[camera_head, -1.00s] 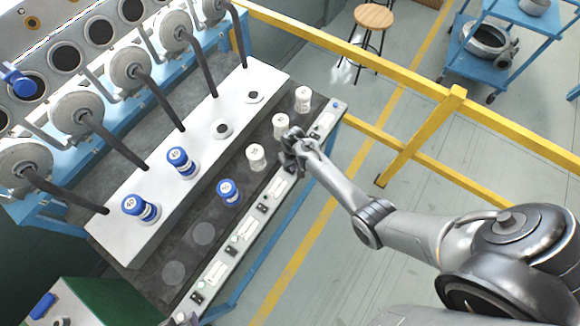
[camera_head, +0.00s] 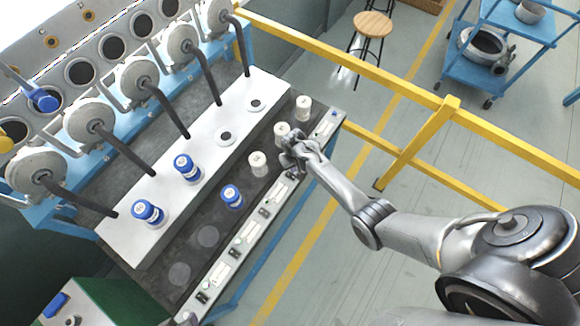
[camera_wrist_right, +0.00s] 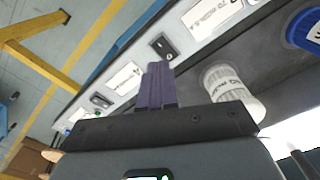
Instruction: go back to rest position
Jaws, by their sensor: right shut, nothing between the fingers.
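My right gripper (camera_head: 292,150) is over the right part of the bench, close to the front control strip and the white containers. In the right wrist view its fingers (camera_wrist_right: 156,85) are together with nothing between them. A white container (camera_wrist_right: 231,90) stands beside the fingers in that view, apart from them. In the head view, white containers stand around the gripper: one on its left (camera_head: 258,164), one just behind it (camera_head: 282,131) and one farther back (camera_head: 303,107). My left gripper is not in view.
Blue-capped containers stand on the white block (camera_head: 187,169) and on the dark mat (camera_head: 231,196). Slanted dark tubes (camera_head: 170,112) rise behind the block. A yellow rail (camera_head: 350,52) runs along the right side. A stool (camera_head: 373,25) and blue cart (camera_head: 500,40) stand beyond it.

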